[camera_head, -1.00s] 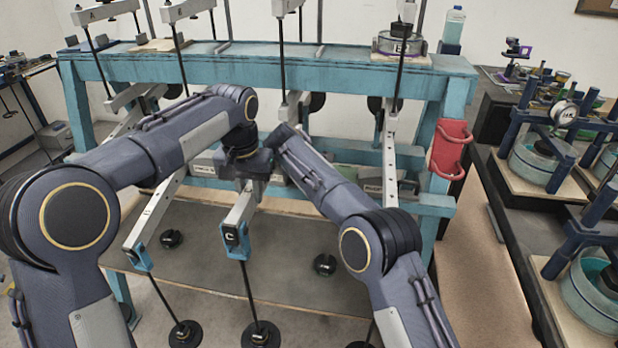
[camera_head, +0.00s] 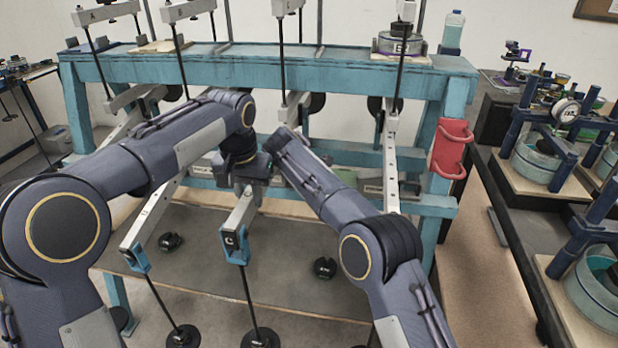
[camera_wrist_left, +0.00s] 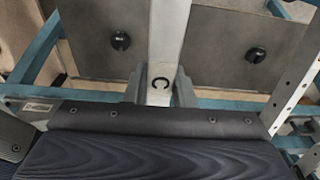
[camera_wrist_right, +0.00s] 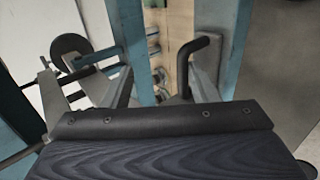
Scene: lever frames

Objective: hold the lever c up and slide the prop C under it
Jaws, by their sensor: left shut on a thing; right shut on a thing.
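The lever c (camera_head: 240,215) is a pale grey bar with a blue end clamp marked C, and a rod with a round black weight hangs from it. My left gripper (camera_head: 252,178) is shut across this bar.
The teal frame (camera_head: 340,70) carries several other levers with hanging rods, including one at left (camera_head: 155,215). A red handled bracket (camera_head: 450,150) is on its right post. A dark bench (camera_head: 540,225) with apparatus stands at right.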

